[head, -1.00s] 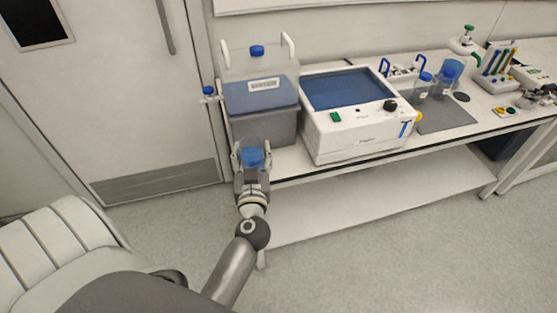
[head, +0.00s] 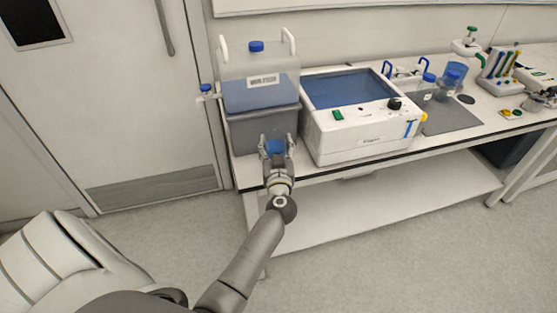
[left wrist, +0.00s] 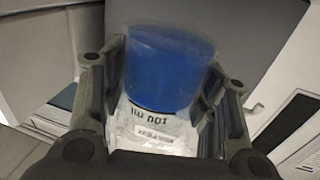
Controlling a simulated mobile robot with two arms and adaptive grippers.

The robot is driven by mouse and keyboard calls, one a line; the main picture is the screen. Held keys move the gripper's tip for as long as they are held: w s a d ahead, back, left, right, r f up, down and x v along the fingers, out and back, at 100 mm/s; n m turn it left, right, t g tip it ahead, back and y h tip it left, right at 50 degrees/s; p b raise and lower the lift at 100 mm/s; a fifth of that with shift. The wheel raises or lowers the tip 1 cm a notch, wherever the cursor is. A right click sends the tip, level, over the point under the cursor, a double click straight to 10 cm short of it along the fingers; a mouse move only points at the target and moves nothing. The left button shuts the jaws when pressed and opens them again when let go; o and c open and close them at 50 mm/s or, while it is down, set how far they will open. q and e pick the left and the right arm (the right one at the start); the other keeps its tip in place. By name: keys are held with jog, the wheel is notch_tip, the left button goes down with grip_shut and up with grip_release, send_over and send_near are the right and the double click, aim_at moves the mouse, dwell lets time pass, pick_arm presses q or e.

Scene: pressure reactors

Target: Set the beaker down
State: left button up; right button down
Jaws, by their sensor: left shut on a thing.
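My left gripper (head: 277,150) is shut on the beaker (head: 275,146), a clear vessel with blue contents. In the head view it is at the front left of the bench, in front of the grey box under the carboy. In the left wrist view the beaker (left wrist: 165,75) sits between the two fingers, with its blue part and a white printed label showing. Whether its base touches the bench top is hidden by the gripper. My right gripper is not in view.
A carboy with a blue cap (head: 258,92) stands on a grey box (head: 243,133) behind the beaker. A white water bath (head: 365,125) is close on the right. Bottles, a second blue beaker (head: 456,72) and a grey mat (head: 455,117) are farther right.

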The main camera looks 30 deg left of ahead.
aim_at(278, 153)
pick_arm(q)
jog(key=shift+w+f, duration=0.5)
jog(key=shift+f, duration=0.1)
jog(key=shift+w+a+f+b, duration=0.1)
jog(key=shift+w+f+b, duration=0.15)
jog(key=shift+f, duration=0.3)
jog(key=shift+w+f+b, duration=0.1)
jog(key=shift+f+b, duration=0.25)
jog(key=shift+f, duration=0.75)
jog(key=shift+r, duration=0.1)
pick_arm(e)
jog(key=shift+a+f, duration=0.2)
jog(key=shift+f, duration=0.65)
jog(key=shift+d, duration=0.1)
pick_arm(q)
jog(key=shift+f, duration=0.2)
jog(key=o, duration=1.1)
jog(key=shift+s, duration=0.1)
jog(key=shift+c, duration=0.2)
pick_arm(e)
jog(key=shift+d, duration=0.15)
pick_arm(q)
jog(key=shift+f, duration=0.1)
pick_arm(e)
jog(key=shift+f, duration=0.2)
